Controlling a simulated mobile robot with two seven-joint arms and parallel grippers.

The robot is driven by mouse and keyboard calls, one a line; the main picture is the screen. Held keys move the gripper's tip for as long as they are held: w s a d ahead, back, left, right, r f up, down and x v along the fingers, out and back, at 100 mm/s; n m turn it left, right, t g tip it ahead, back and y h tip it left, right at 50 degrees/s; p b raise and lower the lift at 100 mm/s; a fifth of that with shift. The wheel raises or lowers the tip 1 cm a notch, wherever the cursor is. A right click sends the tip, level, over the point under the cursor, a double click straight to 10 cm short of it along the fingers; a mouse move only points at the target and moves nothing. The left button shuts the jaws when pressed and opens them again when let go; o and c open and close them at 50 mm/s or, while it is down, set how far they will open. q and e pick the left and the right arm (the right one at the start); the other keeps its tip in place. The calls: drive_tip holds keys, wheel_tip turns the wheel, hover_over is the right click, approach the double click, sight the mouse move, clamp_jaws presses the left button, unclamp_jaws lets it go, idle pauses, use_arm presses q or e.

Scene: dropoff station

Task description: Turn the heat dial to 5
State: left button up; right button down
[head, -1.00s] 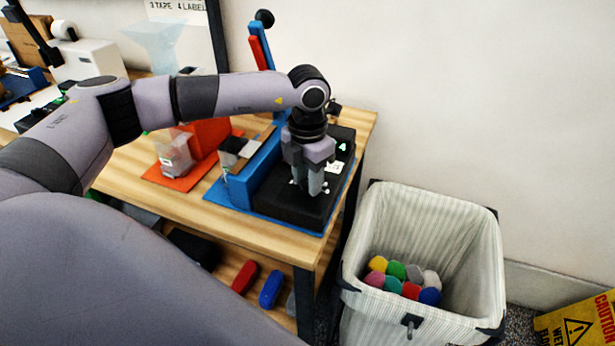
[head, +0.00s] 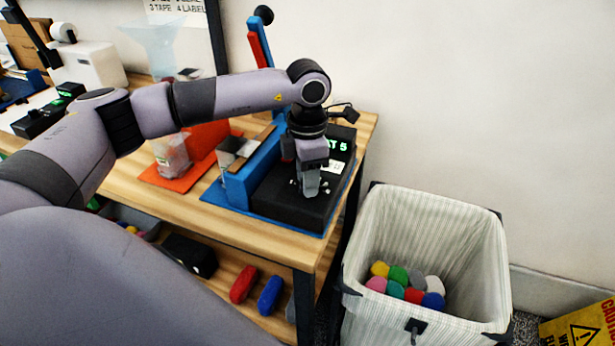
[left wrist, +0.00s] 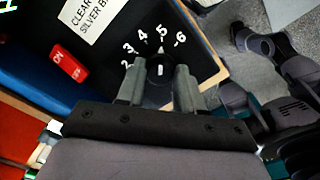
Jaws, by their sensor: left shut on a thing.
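The black heat dial (left wrist: 160,70) sits between the fingers of my left gripper (left wrist: 158,84) in the left wrist view. The gripper is shut on it, and its white mark points up towards the printed 5 (left wrist: 162,31). In the head view the left gripper (head: 310,190) points down onto the black control box (head: 288,206), hiding the dial. A lit green display (head: 342,148) on the box ends in "T 5"; the arm covers its start. My right gripper is not in view.
A red ON switch (left wrist: 69,64) and a white label (left wrist: 92,15) are on the box face. A blue frame (head: 240,187) stands left of the box. A striped bin (head: 455,240) with coloured pieces stands right of the table.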

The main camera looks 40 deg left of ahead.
use_arm(q)
drive_tip(key=o, duration=1)
drive_tip(key=shift+r+b, duration=0.4)
drive_tip(key=shift+r, duration=3.25)
